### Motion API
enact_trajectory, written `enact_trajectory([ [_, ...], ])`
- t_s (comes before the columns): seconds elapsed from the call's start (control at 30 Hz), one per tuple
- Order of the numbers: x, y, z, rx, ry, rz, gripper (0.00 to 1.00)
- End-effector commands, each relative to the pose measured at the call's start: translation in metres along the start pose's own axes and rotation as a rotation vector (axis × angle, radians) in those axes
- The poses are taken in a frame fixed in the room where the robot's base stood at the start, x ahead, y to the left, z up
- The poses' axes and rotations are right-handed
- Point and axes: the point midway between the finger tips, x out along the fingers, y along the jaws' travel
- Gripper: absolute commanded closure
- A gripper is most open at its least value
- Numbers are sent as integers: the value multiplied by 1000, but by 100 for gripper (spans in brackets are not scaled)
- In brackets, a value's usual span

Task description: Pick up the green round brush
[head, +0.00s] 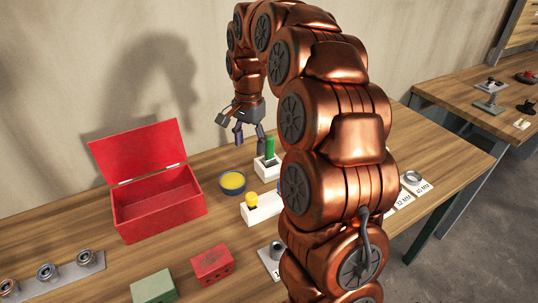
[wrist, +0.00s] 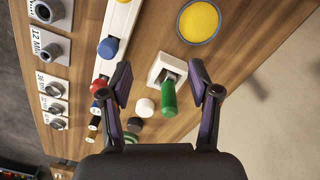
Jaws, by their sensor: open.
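A white rack with a yellow knob (head: 252,200) is in front. In the wrist view, a white knob (wrist: 145,107) and several coloured knobs stand close by.

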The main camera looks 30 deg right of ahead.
Motion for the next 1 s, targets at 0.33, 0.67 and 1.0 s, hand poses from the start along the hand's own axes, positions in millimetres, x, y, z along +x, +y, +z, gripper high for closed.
enact_trajectory([
  [0.33,17,-18,-102,397,30,-14,38],
  [0.67,26,-18,-123,487,38,-14,38],
  [1.0,48,-17,-123,484,38,-16,38],
])
